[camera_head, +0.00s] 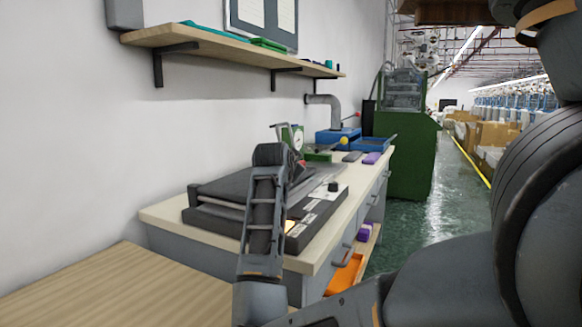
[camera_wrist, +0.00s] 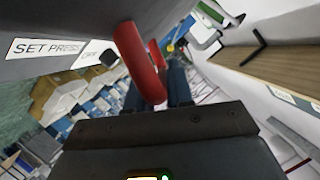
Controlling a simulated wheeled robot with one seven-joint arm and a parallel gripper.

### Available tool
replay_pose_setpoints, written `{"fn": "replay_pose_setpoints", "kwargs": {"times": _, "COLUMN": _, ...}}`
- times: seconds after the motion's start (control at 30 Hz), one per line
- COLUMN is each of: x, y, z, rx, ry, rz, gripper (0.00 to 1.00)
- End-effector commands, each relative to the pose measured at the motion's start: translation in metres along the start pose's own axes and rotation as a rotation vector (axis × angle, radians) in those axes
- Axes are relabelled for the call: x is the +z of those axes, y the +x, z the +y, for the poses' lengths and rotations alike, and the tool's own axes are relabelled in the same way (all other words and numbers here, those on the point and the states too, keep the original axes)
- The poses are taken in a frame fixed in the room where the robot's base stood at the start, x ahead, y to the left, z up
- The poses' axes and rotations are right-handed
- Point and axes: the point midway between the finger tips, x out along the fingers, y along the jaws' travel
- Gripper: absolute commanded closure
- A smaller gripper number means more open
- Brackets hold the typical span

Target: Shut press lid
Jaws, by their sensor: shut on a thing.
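The press is a dark, flat machine on the bench in the head view, with a base (camera_head: 320,212) carrying white labels. Its dark lid (camera_head: 225,188) lies low over the base, nearly flat, with a narrow gap showing along the left; my arm hides part of it. In the wrist view a red handle (camera_wrist: 140,62) stands between my gripper's dark fingers (camera_wrist: 155,90), and my gripper is shut on it. A little red also shows beside my wrist in the head view. A "SET PRESS" label (camera_wrist: 45,48) shows on a dark surface close by.
The pale bench top (camera_head: 165,217) holds blue bins (camera_head: 370,143) and small purple and grey items behind the press. A wall shelf (camera_head: 220,48) hangs above. An orange drawer bin (camera_head: 347,273) is below. Green floor lies open at right.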

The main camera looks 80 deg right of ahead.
Motion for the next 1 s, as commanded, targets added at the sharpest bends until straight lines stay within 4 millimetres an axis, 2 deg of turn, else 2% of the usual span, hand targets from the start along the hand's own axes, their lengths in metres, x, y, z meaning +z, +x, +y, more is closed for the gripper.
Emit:
{"fn": "replay_pose_setpoints", "kwargs": {"times": 0.43, "x": 0.0068, "y": 0.0066, "z": 0.0086, "rx": 0.017, "ry": -0.008, "rz": -0.01, "gripper": 1.0}}
{"fn": "replay_pose_setpoints", "kwargs": {"times": 0.47, "x": 0.007, "y": 0.0068, "z": 0.0089, "rx": 0.018, "ry": -0.009, "rz": -0.01, "gripper": 0.78}}
{"fn": "replay_pose_setpoints", "kwargs": {"times": 0.67, "x": 0.0064, "y": 0.0064, "z": 0.0081, "rx": 0.016, "ry": -0.008, "rz": -0.008, "gripper": 0.58}}
{"fn": "replay_pose_setpoints", "kwargs": {"times": 1.0, "x": 0.0051, "y": -0.0008, "z": 0.0054, "rx": 0.011, "ry": -0.007, "rz": -0.006, "gripper": 0.58}}
